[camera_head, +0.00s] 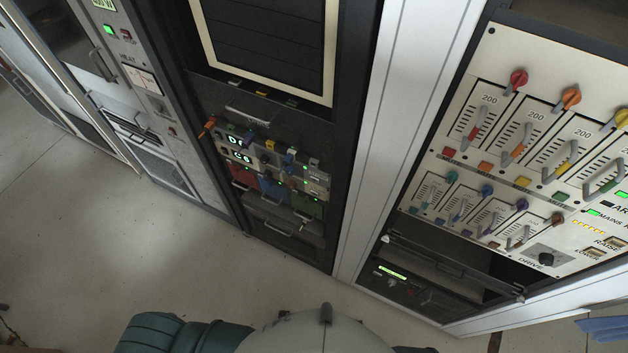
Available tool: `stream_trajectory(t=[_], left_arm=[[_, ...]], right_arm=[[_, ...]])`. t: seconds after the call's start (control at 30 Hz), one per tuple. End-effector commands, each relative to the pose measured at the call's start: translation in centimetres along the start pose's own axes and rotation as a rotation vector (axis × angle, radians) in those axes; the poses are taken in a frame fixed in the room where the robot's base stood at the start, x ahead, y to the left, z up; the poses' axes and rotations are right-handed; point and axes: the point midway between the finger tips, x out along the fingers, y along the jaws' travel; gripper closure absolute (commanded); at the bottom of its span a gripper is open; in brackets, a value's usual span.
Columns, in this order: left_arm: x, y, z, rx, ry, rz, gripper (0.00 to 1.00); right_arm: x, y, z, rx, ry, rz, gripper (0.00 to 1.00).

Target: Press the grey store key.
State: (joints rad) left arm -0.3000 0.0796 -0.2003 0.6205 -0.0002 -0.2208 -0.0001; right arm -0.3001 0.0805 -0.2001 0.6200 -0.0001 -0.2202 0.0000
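I cannot make out for certain which part is the grey store key, and no label with that word is readable. A small light grey key (235,83) sits on the dark ledge below the framed panel of the middle rack, in a row with a yellow key (262,93) and a green key (291,103). Below it is a module with a lit digit display (238,149) and several small coloured plugs or knobs, too small to tell apart. Neither of my grippers is in view.
A cream panel (500,58) with several coloured levers and lit lamps fills the right. A white post (393,120) separates it from the middle rack. White cabinets (150,110) stand at left. The pale floor (130,245) before the racks is largely clear. A blue object (590,331) shows at lower right.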

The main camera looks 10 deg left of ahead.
Motion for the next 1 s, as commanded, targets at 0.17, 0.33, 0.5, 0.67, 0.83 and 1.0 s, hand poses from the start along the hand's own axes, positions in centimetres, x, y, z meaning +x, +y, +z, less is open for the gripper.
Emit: stream_trajectory(t=[0.17, 0.33, 0.5, 0.67, 0.83, 1.0], left_arm=[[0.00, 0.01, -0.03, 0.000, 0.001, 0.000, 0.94], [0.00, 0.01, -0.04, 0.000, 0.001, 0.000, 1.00], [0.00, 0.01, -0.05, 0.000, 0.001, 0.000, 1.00], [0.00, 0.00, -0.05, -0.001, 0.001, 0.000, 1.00], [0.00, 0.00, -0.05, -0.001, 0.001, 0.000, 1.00], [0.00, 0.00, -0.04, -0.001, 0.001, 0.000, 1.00]], right_arm=[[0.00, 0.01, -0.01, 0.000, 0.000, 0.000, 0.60], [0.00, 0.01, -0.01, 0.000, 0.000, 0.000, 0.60], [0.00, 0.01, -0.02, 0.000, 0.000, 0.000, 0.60], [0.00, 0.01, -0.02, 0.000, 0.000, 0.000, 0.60], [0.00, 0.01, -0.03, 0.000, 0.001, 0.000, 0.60], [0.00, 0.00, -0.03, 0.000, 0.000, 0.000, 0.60]])
